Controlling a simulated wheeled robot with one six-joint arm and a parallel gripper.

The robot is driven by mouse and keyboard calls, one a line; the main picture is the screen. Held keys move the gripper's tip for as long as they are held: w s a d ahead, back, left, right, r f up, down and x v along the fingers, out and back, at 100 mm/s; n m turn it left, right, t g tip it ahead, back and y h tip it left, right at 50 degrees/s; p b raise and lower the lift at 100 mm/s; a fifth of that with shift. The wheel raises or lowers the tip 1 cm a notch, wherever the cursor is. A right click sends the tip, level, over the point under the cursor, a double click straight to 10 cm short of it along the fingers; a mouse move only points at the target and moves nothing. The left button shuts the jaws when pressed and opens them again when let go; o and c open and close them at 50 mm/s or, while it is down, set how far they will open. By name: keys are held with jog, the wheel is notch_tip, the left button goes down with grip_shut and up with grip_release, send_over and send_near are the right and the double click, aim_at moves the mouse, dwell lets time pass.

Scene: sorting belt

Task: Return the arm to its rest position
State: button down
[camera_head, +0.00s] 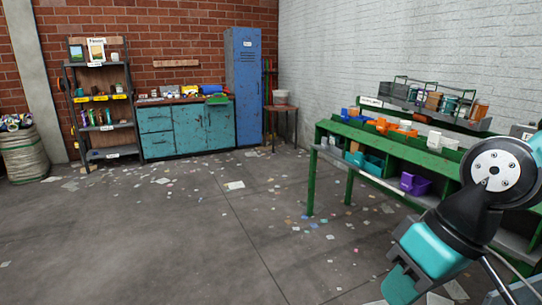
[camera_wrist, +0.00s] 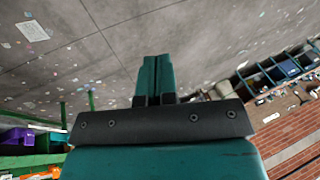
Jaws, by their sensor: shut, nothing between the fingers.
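My arm shows at the lower right of the head view, with a black joint and a teal link, in front of the green sorting bench (camera_head: 332,155). My gripper (camera_wrist: 156,62) shows in the wrist view as two teal fingers closed together, with nothing between them. Its fingertips point out over the grey floor (camera_wrist: 70,45). The gripper's fingers cannot be made out in the head view.
The bench holds blue, orange and white items, with a purple bin (camera_head: 414,184) below. A blue locker (camera_head: 244,85), teal cabinet (camera_head: 187,130), shelf rack (camera_head: 101,130) and barrel (camera_head: 24,156) stand at the back. The middle floor is open, with scattered paper scraps.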

jog(key=s+a+r+n+g, duration=0.1)
jog(key=s+a+r+n, duration=0.1)
jog(key=s, duration=0.3)
notch_tip(320, 180, up, 16)
jog(key=p, duration=1.6)
jog(key=shift+s+a+f, duration=0.2)
jog(key=shift+s+f, duration=0.05)
jog(key=shift+s, duration=0.1)
